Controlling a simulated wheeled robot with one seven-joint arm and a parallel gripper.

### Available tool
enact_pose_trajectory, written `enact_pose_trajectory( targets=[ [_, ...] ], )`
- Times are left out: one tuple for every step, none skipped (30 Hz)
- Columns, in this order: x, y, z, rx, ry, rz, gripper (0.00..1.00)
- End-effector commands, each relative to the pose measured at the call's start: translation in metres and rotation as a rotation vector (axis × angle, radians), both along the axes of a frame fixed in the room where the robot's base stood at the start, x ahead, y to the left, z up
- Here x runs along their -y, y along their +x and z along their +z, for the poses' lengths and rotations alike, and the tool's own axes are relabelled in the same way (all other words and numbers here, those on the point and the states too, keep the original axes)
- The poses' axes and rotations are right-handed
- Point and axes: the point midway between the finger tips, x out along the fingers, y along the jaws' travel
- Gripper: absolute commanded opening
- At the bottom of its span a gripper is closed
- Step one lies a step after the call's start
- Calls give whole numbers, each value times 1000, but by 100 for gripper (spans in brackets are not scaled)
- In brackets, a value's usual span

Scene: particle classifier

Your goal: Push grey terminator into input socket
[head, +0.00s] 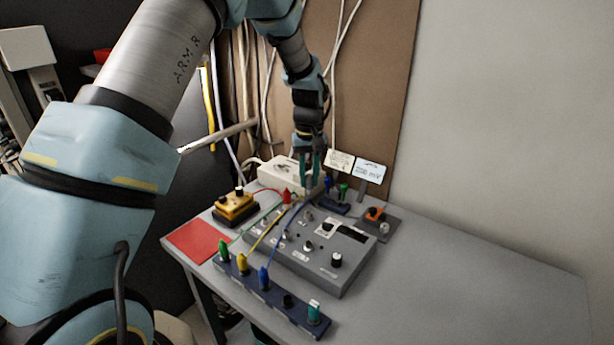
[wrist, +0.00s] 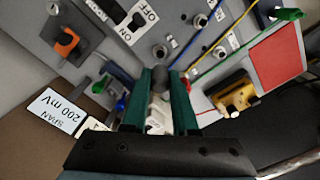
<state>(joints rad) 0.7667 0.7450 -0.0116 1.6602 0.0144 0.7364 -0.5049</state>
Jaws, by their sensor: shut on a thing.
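My gripper (head: 311,172) points down over the back part of the grey classifier box (head: 318,262). Its two green fingers (wrist: 162,84) are shut on the grey terminator (wrist: 157,90), a small dark-grey piece between the fingertips in the wrist view. In the head view the terminator is mostly hidden by the fingers. The box's top carries several round metal sockets, knobs and an ON/OFF switch (wrist: 137,21). I cannot tell which is the input socket, nor whether the terminator touches one.
A blue strip (head: 245,277) with coloured plugs stands in front, its cables running to the box. A yellow box (head: 237,207), red mat (head: 199,241), white box (head: 283,172), orange switch (head: 375,213) and "SPAN 200 mV" card (head: 370,171) surround it. The table's right side (head: 480,275) is clear.

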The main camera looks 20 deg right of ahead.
Motion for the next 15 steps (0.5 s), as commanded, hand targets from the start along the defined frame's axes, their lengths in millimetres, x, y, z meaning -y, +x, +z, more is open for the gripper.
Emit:
enact_pose_trajectory(
  targets=[
    [1, 0, 0, -1, -1, 2, 0],
    [1, 0, 0, -1, -1, 3, 0],
    [1, 0, -1, -1, -1, 3, 0],
    [1, 0, -1, -1, -1, 3, 0],
    [1, 0, -1, -1, -1, 3, 0],
    [1, 0, -1, -1, -1, 3, 0],
    [1, 0, -1, -1, -1, 3, 0],
    [1, 0, -1, -1, -1, 3, 0],
    [1, 0, -1, -1, -1, 3, 0],
    [1, 0, -1, -1, -1, 3, 0],
    [1, 0, -1, -1, -1, 3, 0],
    [1, 0, 0, -1, -1, 3, 0],
    [1, 0, 0, -1, -1, 3, 0],
    [1, 0, -2, -1, -1, 3, 0],
    [1, 0, -3, -1, -1, 3, 0]
  ],
)
